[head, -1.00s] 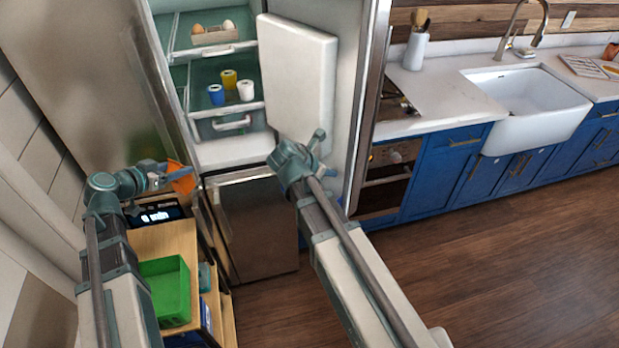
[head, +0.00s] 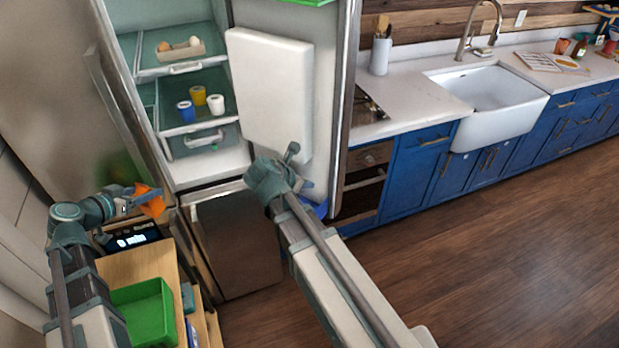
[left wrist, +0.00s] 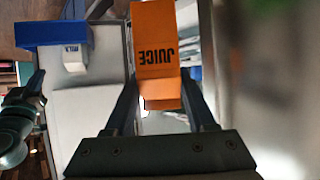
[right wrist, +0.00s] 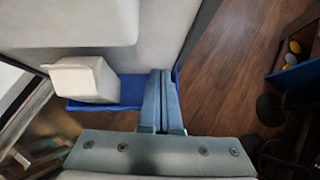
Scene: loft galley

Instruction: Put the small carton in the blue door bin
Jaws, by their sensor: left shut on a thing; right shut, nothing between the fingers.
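An orange carton marked JUICE (left wrist: 155,45) is between the fingers of my left gripper (left wrist: 160,105), which is shut on it. In the head view the orange carton (head: 151,202) is in front of the fridge's left side, above the wooden shelf unit. The blue door bin (left wrist: 50,33) is low on the open fridge door and also shows in the head view (head: 319,211), partly hidden by my right arm. A white carton marked MILK (left wrist: 76,60) sits in it, also in the right wrist view (right wrist: 84,80). My right gripper (right wrist: 162,85) is shut and empty, at the blue bin's right end.
The open fridge door has a white panel (head: 277,95) and a green bin (head: 305,2) higher up. Fridge shelves hold an egg tray (head: 180,52) and several cups. A wooden shelf unit (head: 125,266) with a green box (head: 147,312) stands below left. The floor at right is clear.

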